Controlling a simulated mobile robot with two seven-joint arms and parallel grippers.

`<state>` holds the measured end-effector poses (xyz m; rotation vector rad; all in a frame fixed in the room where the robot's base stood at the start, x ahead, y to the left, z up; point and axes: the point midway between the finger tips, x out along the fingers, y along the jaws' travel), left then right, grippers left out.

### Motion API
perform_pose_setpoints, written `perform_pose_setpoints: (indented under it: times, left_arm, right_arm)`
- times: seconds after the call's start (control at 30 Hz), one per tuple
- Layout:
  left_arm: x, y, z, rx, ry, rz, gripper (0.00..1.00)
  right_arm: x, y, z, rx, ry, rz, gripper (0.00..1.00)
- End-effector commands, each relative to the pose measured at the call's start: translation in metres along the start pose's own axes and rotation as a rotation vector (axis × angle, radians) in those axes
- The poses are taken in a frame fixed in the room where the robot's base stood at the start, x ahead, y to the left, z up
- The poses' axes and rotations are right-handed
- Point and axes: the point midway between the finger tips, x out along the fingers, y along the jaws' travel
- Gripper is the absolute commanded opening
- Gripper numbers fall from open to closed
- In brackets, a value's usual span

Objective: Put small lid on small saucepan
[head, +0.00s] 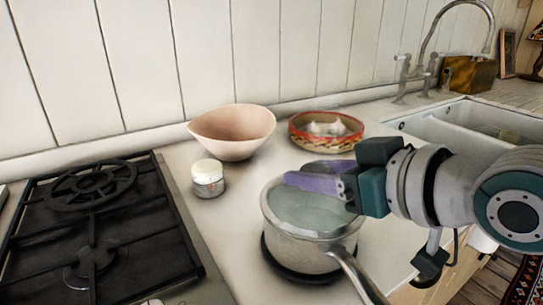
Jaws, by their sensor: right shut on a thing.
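The small saucepan (290,250) stands upright on a dark round base on the pale counter, with its metal handle pointing toward the lower right. A pale, grey-green, glassy surface, which looks like the small lid (300,210), shows across the pan's top. I cannot tell whether it rests fully on the rim. My right gripper (306,174) comes in from the right with its purple fingers over the far side of the pan. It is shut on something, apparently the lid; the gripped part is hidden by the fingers. My left gripper is not in view.
A black gas hob (100,230) lies at the left. A white-topped jar (208,179), a pinkish bowl (232,132) and a red patterned basket (326,143) holding pale items stand behind the pan. A sink (470,120) with a tap is at the back right.

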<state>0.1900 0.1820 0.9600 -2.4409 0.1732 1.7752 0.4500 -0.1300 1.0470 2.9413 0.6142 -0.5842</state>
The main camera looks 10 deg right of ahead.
Motion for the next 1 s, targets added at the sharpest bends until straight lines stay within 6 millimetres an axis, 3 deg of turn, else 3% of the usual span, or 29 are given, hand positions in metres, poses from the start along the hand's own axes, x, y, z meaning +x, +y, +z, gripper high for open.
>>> perform_pose_setpoints:
  times: [0.03, 0.07, 0.17, 0.47, 1.0]
  left_arm:
    - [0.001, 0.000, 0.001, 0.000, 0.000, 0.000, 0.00]
    - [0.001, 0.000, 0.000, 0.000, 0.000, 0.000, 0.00]
    - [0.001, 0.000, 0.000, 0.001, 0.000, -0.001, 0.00]
    - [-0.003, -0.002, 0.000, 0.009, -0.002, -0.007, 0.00]
    - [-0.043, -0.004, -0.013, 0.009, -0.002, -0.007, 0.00]
  right_arm:
    - [0.001, 0.000, 0.001, 0.000, 0.001, 0.000, 0.00]
    - [0.001, 0.000, 0.001, -0.001, 0.001, 0.000, 0.51]
    - [0.000, 0.000, 0.001, -0.001, 0.001, 0.000, 0.62]
    - [-0.002, 0.000, 0.001, 0.000, -0.003, 0.000, 0.62]
    - [-0.050, 0.000, -0.002, 0.000, -0.002, 0.000, 0.62]
